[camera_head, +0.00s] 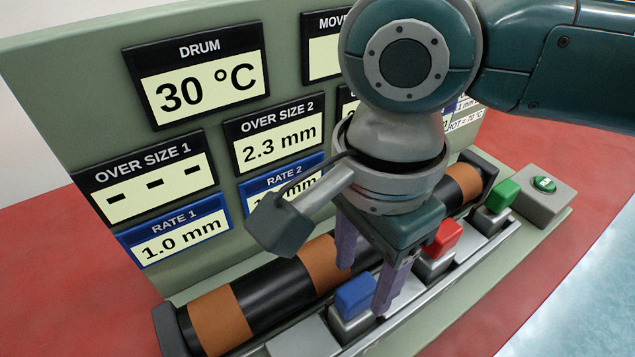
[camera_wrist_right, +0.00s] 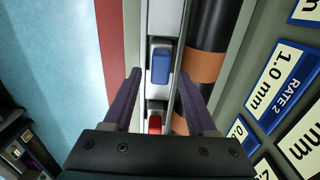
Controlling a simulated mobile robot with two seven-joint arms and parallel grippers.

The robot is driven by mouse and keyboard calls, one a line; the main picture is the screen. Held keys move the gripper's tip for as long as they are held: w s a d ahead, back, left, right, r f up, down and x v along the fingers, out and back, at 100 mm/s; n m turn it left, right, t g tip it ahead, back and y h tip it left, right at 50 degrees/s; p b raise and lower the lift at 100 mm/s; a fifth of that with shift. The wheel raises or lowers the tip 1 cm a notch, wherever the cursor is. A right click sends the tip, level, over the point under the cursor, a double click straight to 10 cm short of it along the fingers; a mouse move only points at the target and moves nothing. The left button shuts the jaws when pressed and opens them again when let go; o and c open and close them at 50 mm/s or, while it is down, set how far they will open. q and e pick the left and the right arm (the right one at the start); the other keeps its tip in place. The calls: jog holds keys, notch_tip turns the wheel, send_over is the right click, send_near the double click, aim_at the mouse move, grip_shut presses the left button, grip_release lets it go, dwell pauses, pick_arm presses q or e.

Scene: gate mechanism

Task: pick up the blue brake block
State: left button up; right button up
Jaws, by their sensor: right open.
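The blue brake block (camera_head: 355,292) sits on a grey holder in the metal rail in front of the drum. In the right wrist view the blue block (camera_wrist_right: 161,66) lies in line with the gap between my fingertips. My right gripper (camera_head: 364,287) points down with its purple fingers apart, one on the drum side and one on the front side of the block. It also shows in the right wrist view (camera_wrist_right: 159,76). It holds nothing, and I cannot tell whether a finger touches the block. My left gripper is not in view.
A red block (camera_head: 442,237) and a green block (camera_head: 503,195) sit farther along the rail (camera_head: 470,252). The black drum with orange bands (camera_head: 220,315) runs alongside. A green-button box (camera_head: 544,187) stands at the right end. A display panel (camera_head: 105,100) rises behind.

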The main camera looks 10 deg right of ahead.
aim_at(357, 286)
notch_tip(357, 286, down, 6)
jog(key=shift+a+r+b, duration=0.15)
jog(key=shift+b, duration=0.55)
jog(key=shift+w, duration=0.1)
grip_shut()
jog(key=shift+r, duration=0.1)
